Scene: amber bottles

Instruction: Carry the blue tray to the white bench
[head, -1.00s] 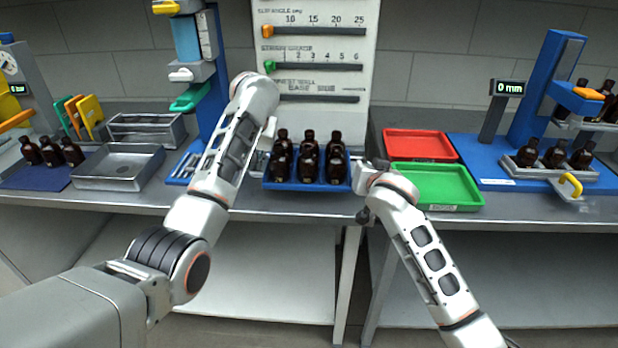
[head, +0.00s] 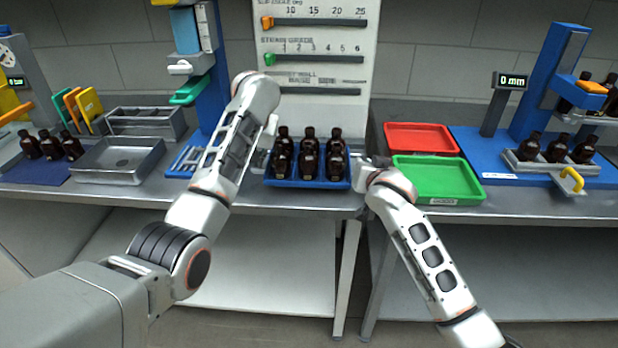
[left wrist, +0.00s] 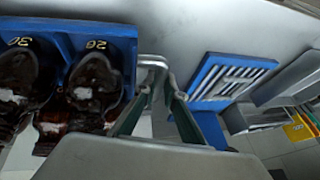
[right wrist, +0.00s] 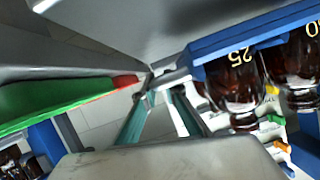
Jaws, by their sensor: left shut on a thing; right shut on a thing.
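The blue tray (head: 308,184) is level at the front of the grey counter and carries two rows of dark amber bottles (head: 308,158). I cannot tell whether its underside touches the counter. My left gripper (head: 266,142) is at the tray's left end. In the left wrist view its fingers (left wrist: 160,88) are shut on a grey handle (left wrist: 153,62) beside the blue rim (left wrist: 105,32). My right gripper (head: 360,178) is at the right end. In the right wrist view its fingers (right wrist: 160,90) close at the handle by the rim (right wrist: 225,48). No white bench is clearly recognisable.
Red (head: 421,138) and green (head: 438,178) trays lie to the right, near a blue stand (head: 548,85) with bottles. A metal tray (head: 117,160) and blue mat (head: 35,170) lie left. An upright scale board (head: 312,75) stands behind the blue tray.

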